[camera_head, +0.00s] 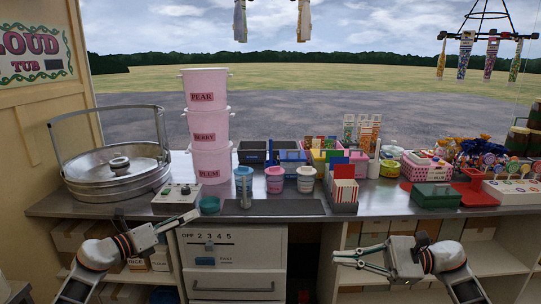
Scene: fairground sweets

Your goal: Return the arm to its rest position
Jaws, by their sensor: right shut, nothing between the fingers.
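My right gripper (338,257) is in front of the counter at the lower right, below the counter top. Its fingers point left, are shut and hold nothing. My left gripper (194,216) is at the counter's front edge, just below the small grey control box, with its fingers pointing right. It is seen side-on, so I cannot tell whether its fingers are open or shut. I see nothing clearly held in it.
Below are a white drawer unit (235,262) and open shelves. Sweets crowd the right end.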

